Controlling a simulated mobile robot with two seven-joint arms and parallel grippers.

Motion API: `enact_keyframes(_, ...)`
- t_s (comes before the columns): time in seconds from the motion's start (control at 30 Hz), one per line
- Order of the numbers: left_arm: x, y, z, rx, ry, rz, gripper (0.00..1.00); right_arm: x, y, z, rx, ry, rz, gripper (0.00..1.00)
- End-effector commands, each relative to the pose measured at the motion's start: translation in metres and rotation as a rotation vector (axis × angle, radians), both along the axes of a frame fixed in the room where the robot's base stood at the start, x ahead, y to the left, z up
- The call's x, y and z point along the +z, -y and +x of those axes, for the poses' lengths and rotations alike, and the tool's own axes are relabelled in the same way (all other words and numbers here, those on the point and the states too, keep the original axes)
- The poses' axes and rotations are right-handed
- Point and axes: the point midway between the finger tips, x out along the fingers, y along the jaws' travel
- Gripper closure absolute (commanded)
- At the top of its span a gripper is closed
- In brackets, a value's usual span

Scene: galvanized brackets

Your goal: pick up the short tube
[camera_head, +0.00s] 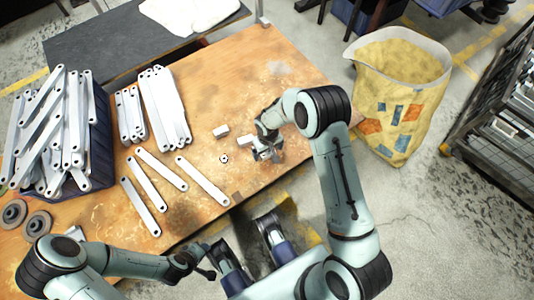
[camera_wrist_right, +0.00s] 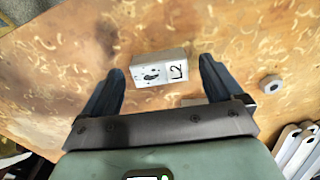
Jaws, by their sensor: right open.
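A short, pale, box-shaped piece marked L2 (camera_wrist_right: 160,69) lies on the worktable in the right wrist view; I cannot tell if it is a hollow tube. My right gripper (camera_wrist_right: 160,78) is open, with one finger on each side of this piece and visible gaps to both. In the head view my right gripper (camera_head: 263,152) is low over the table, largely covering what is under it. A second small pale block (camera_head: 221,131) lies to its left; a pale sliver shows behind the gripper bar in the wrist view. My left gripper (camera_head: 206,266) is small and unclear, off the table's front edge.
A nut (camera_head: 224,158) lies left of the right gripper. Several flat galvanized brackets (camera_head: 202,181) lie farther left, beside a dark crate (camera_head: 101,130) full of them. A yellow sack (camera_head: 400,95) stands right of the table (camera_head: 225,75). The table's back right is clear.

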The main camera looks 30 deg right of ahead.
Motion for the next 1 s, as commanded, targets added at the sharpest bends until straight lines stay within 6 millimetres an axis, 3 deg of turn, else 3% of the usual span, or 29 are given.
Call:
enact_keyframes(0.23,0.0,-0.001,0.001,0.001,0.004,0.001,0.57,-0.002,0.0,0.0,0.0,0.002,0.0,0.1)
enact_keyframes(0.4,0.0,0.0,0.001,0.001,0.003,0.001,0.57,-0.002,0.0,0.0,0.0,0.001,0.0,0.65)
enact_keyframes(0.43,0.0,0.0,0.001,0.001,0.003,0.001,0.57,-0.002,0.0,0.0,0.0,0.001,0.0,0.68)
enact_keyframes(0.77,0.001,0.0,0.0,0.0,0.0,0.0,0.57,0.001,0.0,0.0,0.0,0.002,0.0,0.68)
enact_keyframes(1.0,0.009,0.005,-0.009,-0.011,-0.023,-0.012,0.57,0.028,0.0,0.001,0.001,0.004,0.0,0.68)
